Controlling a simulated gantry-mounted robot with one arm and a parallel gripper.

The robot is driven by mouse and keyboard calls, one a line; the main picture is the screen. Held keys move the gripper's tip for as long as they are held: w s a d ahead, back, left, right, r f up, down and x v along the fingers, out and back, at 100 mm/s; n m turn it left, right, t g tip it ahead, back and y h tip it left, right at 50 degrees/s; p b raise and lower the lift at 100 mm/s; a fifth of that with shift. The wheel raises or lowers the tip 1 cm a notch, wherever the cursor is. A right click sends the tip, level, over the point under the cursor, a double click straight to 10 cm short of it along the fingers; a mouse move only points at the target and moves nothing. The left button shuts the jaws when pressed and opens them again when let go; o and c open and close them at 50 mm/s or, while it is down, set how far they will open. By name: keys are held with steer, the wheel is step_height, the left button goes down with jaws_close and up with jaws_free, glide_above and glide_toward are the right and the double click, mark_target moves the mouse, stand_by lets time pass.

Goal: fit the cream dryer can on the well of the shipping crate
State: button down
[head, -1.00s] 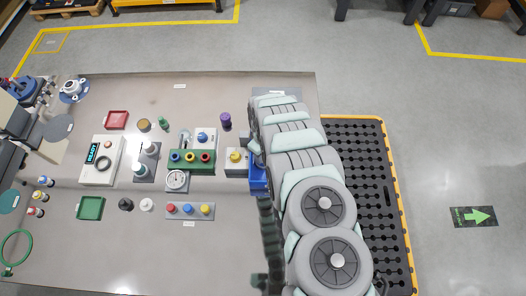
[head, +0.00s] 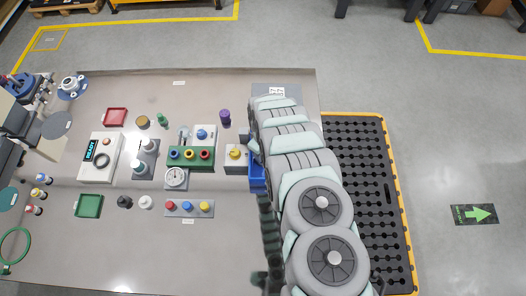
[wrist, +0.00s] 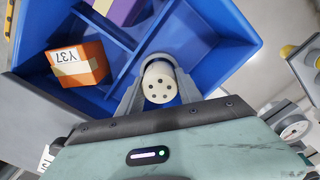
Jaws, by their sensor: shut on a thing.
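The cream dryer can (wrist: 160,84), with several dark holes in its end, is between the fingers of my gripper (wrist: 158,92) in the wrist view. My gripper is shut on it. Behind the can is the blue shipping crate (wrist: 213,72), with dividers that part it into compartments. I cannot tell how high the can is over the crate floor, and the well is not clearly visible. In the head view a strip of the blue crate (head: 257,174) shows beside my arm; the can and gripper are hidden there.
In the crate are an orange box (wrist: 78,64) labelled Y37 and a purple block (wrist: 124,10). In the head view, a yellow-topped grey block (head: 236,154), a green block with coloured rings (head: 190,156) and a purple cylinder (head: 225,117) stand left of the crate.

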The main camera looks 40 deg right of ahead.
steer(key=shift+f+b, duration=0.35)
steer(key=shift+f, duration=0.4)
steer(key=c, duration=0.7)
jaws_free()
steer(key=shift+r, duration=0.1)
step_height(320, 180, up, 7)
steer(key=p, duration=0.5)
